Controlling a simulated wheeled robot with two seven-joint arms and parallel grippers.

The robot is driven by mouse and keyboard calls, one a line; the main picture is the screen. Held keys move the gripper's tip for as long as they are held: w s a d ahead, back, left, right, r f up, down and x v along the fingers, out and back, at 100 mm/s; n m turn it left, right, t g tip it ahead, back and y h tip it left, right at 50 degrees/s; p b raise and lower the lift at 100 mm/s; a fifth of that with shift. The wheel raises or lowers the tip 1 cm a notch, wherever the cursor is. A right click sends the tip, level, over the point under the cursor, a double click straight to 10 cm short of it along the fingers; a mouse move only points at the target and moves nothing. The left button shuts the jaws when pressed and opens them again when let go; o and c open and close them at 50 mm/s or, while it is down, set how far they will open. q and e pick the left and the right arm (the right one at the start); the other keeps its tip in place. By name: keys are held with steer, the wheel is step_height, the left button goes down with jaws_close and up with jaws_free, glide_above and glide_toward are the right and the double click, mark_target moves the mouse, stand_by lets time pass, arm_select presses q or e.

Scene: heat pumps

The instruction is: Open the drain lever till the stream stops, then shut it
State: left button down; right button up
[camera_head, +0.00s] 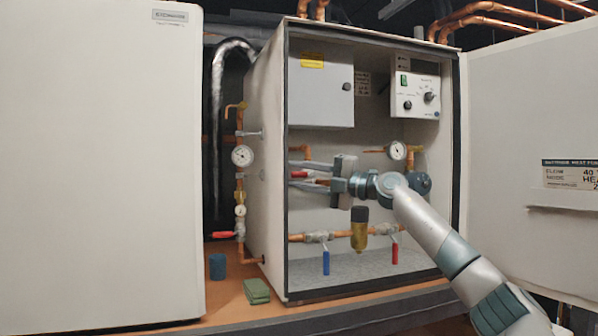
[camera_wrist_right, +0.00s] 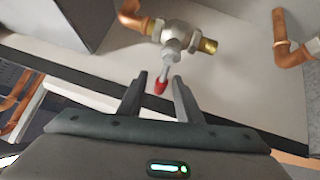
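In the right wrist view, a short grey lever with a red tip (camera_wrist_right: 160,86) hangs from a metal valve (camera_wrist_right: 173,35) with a brass end. My right gripper (camera_wrist_right: 159,80) is open, and the red tip lies between its fingertips with gaps on both sides. In the head view, my right gripper (camera_head: 296,175) points left at the cabinet opening. A red lever (camera_head: 222,234) shows on the pipe outside the cabinet's left wall. No stream is visible. My left gripper is out of view.
Inside the cabinet hang a blue lever (camera_head: 326,262) and another red lever (camera_head: 395,252). A blue cup (camera_head: 217,267) and a green pad (camera_head: 257,291) stand on the ledge. The open door (camera_head: 530,120) bounds the right; a white panel (camera_head: 100,170) bounds the left.

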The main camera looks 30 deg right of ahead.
steer(key=shift+w, duration=0.1)
steer(key=shift+a, duration=0.1)
jaws_close()
